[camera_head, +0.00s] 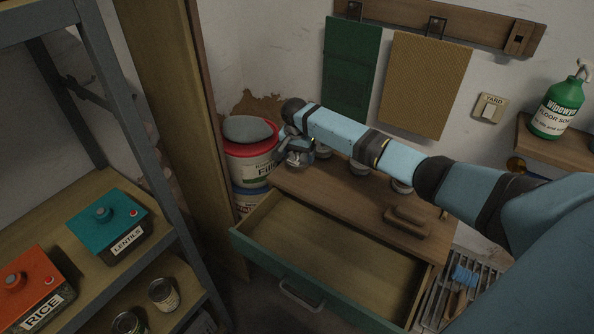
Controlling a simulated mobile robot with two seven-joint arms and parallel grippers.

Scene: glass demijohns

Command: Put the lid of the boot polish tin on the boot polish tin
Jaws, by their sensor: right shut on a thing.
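My right gripper (298,157) is above the far left end of the wooden cabinet top (335,190), pointing down. It is shut on a small greyish thing that looks like the lid of the boot polish tin; the fingers hide most of it. Small round tins stand along the back of the top: one (323,152) just right of the gripper, one (359,168) partly under my arm, and one (401,187) further right. I cannot tell which is the boot polish tin. My left gripper is not in view.
A brown brush-like block (407,220) lies on the right of the top. An open, empty drawer (330,250) juts out in front. A shelf with a teal lentils box (108,220) is at the left.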

